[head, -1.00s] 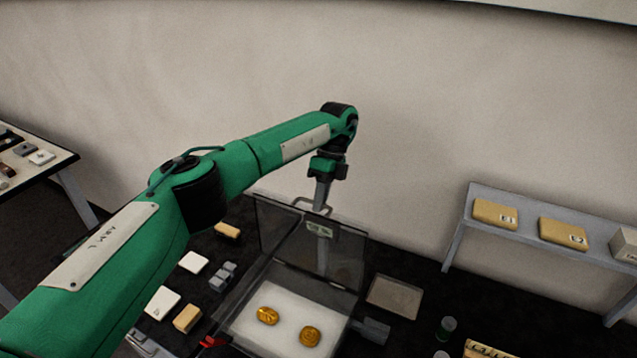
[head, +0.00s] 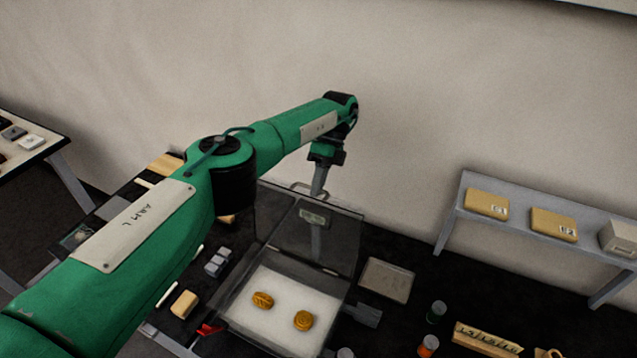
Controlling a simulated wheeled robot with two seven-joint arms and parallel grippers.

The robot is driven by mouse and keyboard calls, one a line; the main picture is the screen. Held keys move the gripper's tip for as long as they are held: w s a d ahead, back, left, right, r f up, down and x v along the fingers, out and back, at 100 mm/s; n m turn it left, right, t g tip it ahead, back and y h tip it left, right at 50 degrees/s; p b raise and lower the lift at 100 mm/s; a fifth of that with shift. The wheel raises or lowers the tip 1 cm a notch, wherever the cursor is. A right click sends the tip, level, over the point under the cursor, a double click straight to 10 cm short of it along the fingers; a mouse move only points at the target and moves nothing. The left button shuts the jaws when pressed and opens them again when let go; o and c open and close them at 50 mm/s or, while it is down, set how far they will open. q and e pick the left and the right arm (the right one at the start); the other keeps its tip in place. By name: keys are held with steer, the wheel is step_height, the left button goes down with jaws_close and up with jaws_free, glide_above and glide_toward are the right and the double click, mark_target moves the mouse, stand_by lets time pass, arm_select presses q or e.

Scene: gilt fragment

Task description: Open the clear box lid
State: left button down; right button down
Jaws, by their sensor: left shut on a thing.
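The clear box (head: 226,292) sits on the dark table and holds a white pad with two gold pieces (head: 262,300) and (head: 303,320) on it. Its clear lid (head: 281,222) stands raised at the back of the box, steeply upright, with a small label near its top edge. My left gripper (head: 318,188) reaches down from above at the lid's top edge, by the metal handle (head: 299,187), and is shut on it. The fingertips are partly hidden behind the lid. My right gripper is not in view.
A grey flat tray (head: 387,280) lies right of the box. A shelf (head: 540,238) with tan boxes stands at the back right. Small jars (head: 436,312) and a lettered wooden strip (head: 487,339) lie at the front right. Small blocks (head: 185,304) lie left of the box.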

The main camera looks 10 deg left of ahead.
arm_select(q)
steer(key=shift+f, duration=0.25)
steer(key=c, duration=1.7)
jaws_free()
steer(key=shift+o, duration=1)
steer(key=shift+w+a, duration=0.1)
steer(key=shift+w, duration=0.15)
steer(key=shift+r, duration=0.1)
steer(key=shift+r, duration=0.25)
step_height(320, 180, up, 19)
steer(key=p, duration=0.2)
steer(key=shift+r, duration=0.15)
